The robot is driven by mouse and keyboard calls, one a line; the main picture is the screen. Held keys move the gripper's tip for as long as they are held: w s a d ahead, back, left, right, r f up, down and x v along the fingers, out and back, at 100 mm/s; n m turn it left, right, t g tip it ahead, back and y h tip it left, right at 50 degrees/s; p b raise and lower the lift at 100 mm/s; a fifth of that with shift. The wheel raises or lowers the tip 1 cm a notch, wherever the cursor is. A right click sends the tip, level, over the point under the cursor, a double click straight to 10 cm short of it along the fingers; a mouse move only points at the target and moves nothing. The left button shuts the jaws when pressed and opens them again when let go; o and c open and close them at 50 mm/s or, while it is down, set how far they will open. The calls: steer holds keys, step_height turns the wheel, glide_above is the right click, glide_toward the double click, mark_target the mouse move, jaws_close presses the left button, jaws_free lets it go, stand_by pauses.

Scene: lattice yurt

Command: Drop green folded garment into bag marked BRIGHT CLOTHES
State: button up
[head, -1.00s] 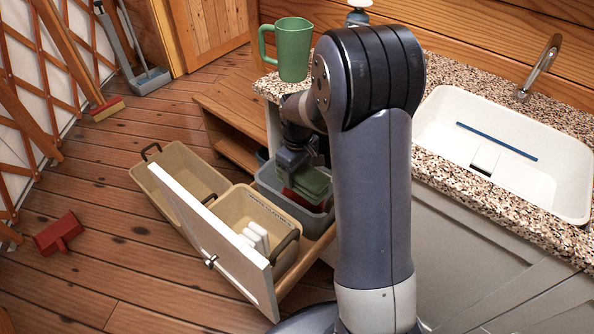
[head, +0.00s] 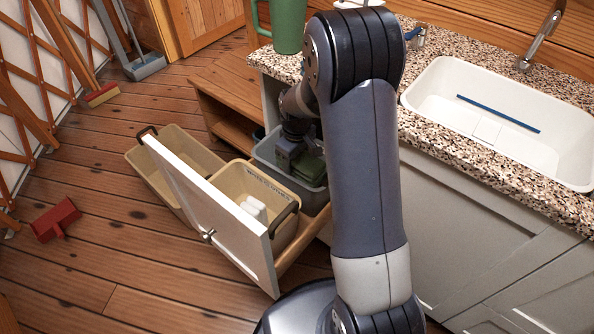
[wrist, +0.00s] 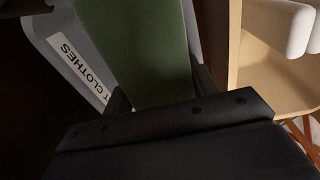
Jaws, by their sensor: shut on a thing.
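The green folded garment (head: 309,169) is in my gripper (head: 297,151), whose jaws are shut on it. It hangs within the opening of the grey bag (head: 266,150), at the back of the pulled-out drawer. In the wrist view the garment (wrist: 148,50) runs up from between the fingers of my gripper (wrist: 158,92). A white label ending in "T CLOTHES" shows on the grey bag's wall (wrist: 48,28) beside it; the start of the label is cut off. I cannot tell whether the garment touches the bag's floor.
A beige bag (head: 236,182) with white folded items stands in front of the grey one. Another beige bin (head: 180,137) stands to its left. The white drawer front (head: 215,215) is pulled out. A green mug (head: 289,25) stands on the counter above. A red dustpan (head: 56,220) lies on the floor.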

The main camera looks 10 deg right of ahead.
mark_target(294, 174)
steer(key=shift+g, duration=0.4)
steer(key=f, duration=0.4)
steer(key=s+f, duration=0.1)
steer(key=f, duration=0.1)
steer(key=shift+d, duration=0.2)
steer(key=shift+w+a+r, duration=0.2)
steer(key=shift+a+r, duration=0.1)
steer(key=shift+a, duration=0.45)
steer(key=shift+c, duration=1.1)
steer(key=shift+w+a+f, duration=0.1)
steer(key=shift+f, duration=0.2)
steer(key=shift+f, duration=0.1)
steer(key=o, duration=1.3)
steer(key=shift+d, duration=0.2)
step_height(294, 174, up, 13)
steer(key=p, duration=0.3)
